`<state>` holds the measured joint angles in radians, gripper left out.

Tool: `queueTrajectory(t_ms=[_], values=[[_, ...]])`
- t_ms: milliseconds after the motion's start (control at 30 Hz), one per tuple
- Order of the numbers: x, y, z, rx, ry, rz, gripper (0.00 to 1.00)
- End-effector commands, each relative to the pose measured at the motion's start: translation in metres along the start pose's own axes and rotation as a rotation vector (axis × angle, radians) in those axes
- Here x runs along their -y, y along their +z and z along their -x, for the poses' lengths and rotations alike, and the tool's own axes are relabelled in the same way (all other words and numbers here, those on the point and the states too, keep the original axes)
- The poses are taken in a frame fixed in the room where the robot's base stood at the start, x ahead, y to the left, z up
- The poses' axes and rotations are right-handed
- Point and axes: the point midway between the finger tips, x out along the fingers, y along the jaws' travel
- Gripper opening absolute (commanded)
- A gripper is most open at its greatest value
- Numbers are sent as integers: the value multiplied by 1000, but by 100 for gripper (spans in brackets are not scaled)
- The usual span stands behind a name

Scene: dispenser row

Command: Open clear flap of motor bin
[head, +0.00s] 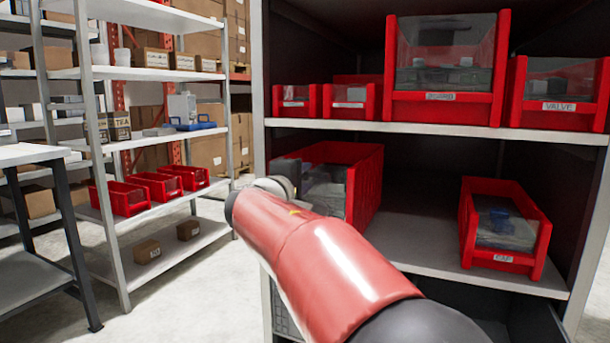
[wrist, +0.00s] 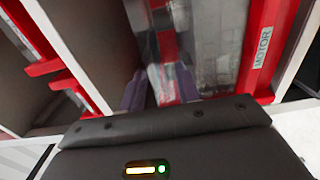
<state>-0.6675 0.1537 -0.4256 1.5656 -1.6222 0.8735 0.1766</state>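The motor bin (head: 367,188) is a large red bin on the middle shelf, partly hidden behind my red arm in the head view. In the wrist view its MOTOR label (wrist: 262,47) is on a red edge at the right. Its clear flap (head: 325,188) covers the front, with grey contents blurred behind it; the flap also shows in the wrist view (wrist: 212,40). My gripper (wrist: 160,84) is in front of the bin, its two dark purple fingers apart with nothing clearly between them. Whether a finger touches the flap cannot be told.
A cap bin (head: 506,232) sits to the right on the same shelf. The shelf above holds a valve bin (head: 560,95), a large clear-fronted bin (head: 447,70) and smaller red bins (head: 297,101). A metal rack (head: 150,140) stands at the left, with open floor between.

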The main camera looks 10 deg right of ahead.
Motion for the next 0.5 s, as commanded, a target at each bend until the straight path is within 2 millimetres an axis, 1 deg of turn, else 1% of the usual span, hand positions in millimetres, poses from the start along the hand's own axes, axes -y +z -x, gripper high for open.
queueTrajectory(t_ms=[33,133,400,433,500], values=[[0,0,-6,3,0,2,33],[0,0,-12,1,0,0,33],[0,0,-14,0,-1,-1,33],[0,0,-14,0,-1,-1,31],[0,0,-14,0,-1,-1,22]])
